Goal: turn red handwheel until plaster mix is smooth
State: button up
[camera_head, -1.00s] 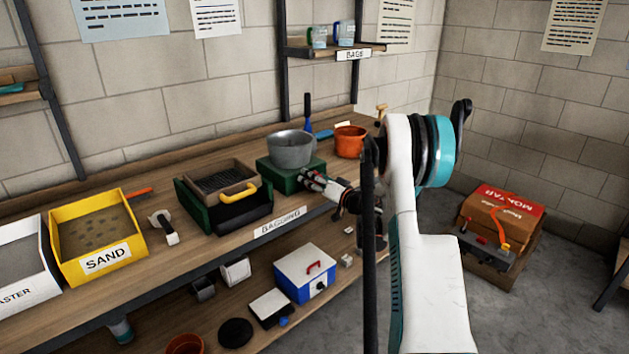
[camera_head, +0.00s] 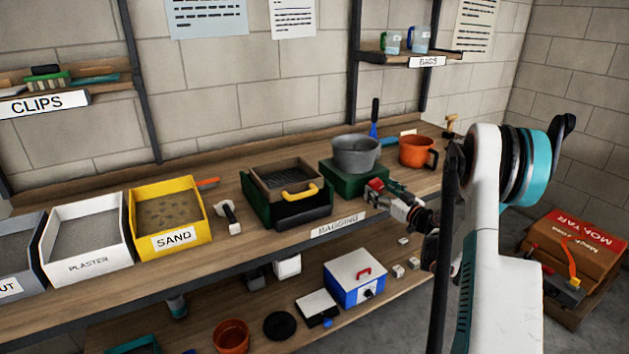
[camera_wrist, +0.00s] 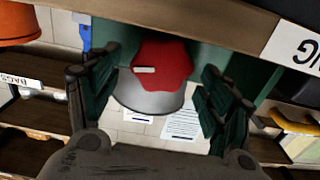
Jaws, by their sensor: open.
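The red handwheel (camera_wrist: 165,65) shows in the wrist view between the two dark fingers of my open gripper (camera_wrist: 160,92). The fingers stand apart on either side of it, and I cannot tell if either touches it. In the head view my gripper (camera_head: 378,190) is at the front of the green box (camera_head: 358,180), and the handwheel is mostly hidden there. A grey pot (camera_head: 356,155) stands on the green box. It also shows upside down in the wrist view (camera_wrist: 148,100). I cannot see the mix inside it.
An orange pot (camera_head: 414,152) stands right of the green box. A dark tray with a yellow handle (camera_head: 300,193) stands to its left, then the yellow SAND bin (camera_head: 168,215) and white PLASTER bin (camera_head: 86,237). A blue and white box (camera_head: 355,277) sits on the lower shelf.

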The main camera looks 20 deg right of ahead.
jog(key=s+p, duration=0.3)
jog(key=s, duration=0.8)
jog(key=w+a+r+n+g+y, duration=0.1)
jog(key=a+r, duration=0.3)
jog(key=a, duration=0.5)
jog(key=w+a+r+n+g+y+p, duration=0.1)
jog(key=a+r+g, duration=0.2)
jog(key=a, duration=0.6)
jog(key=w+a+r+n+g+y, duration=0.1)
jog(key=w+a+r, duration=0.1)
jog(key=a+r, duration=0.4)
jog(key=shift+a+r+g+p, duration=0.15)
jog(key=shift+a+g+p, duration=0.2)
jog(key=shift+a, duration=1.5)
jog(key=shift+w, duration=0.1)
